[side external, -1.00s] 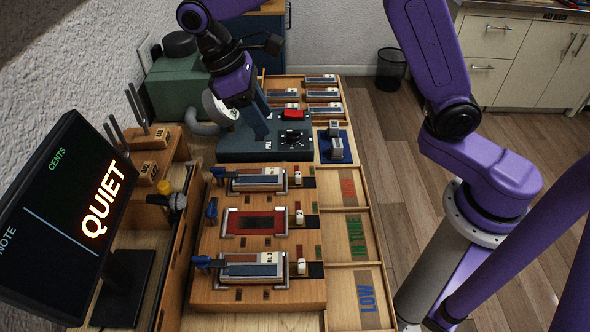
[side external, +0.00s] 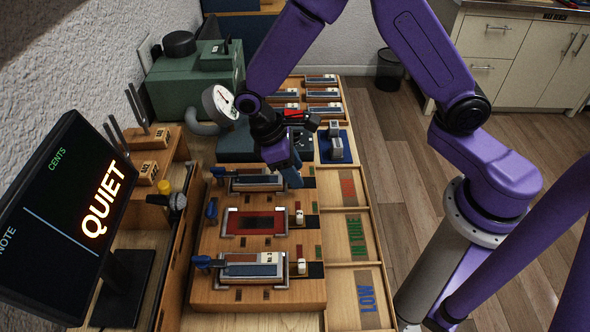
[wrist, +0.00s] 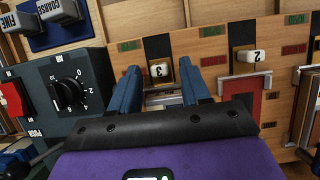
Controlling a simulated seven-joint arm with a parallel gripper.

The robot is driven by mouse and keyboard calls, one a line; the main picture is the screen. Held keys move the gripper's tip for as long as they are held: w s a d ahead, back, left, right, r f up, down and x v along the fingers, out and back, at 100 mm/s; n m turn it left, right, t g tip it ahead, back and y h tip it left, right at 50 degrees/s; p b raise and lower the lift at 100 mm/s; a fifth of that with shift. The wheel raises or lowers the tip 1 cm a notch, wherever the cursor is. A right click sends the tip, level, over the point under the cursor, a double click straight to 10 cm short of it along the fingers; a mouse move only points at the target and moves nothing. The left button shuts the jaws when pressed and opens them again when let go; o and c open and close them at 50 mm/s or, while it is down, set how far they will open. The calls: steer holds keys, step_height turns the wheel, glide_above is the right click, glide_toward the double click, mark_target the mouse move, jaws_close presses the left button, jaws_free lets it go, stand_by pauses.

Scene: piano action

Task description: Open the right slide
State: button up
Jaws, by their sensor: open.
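The slides have small white knobs over dark tracks beside red and green labels. In the wrist view, the knob marked 3 (wrist: 160,71) is between my fingertips, and the knob marked 2 (wrist: 249,57) is to the right. In the side view, the middle knob (side external: 299,217) and near knob (side external: 301,266) show; the far knob is hidden behind my gripper. My gripper (side external: 294,180) is low over the far station, pointing down. In the wrist view, its two blue fingers (wrist: 158,70) are apart, one on each side of knob 3. I cannot tell whether they touch it.
A dark box with a dial (wrist: 72,92) and a red switch (wrist: 12,98) stands close on the left. A round gauge (side external: 219,103) rises behind my gripper. Labelled trays (side external: 358,290) lie to the right. The screen (side external: 75,215) reads QUIET.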

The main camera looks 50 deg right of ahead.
mark_target(313, 183)
steer(key=shift+s+d+f, duration=0.1)
steer(key=shift+d+f, duration=0.05)
steer(key=shift+f, duration=0.3)
jaws_close()
steer(key=shift+s+d, duration=1.4)
steer(key=shift+s, duration=0.05)
jaws_free()
steer(key=shift+w+r, duration=0.1)
steer(key=shift+r, duration=0.05)
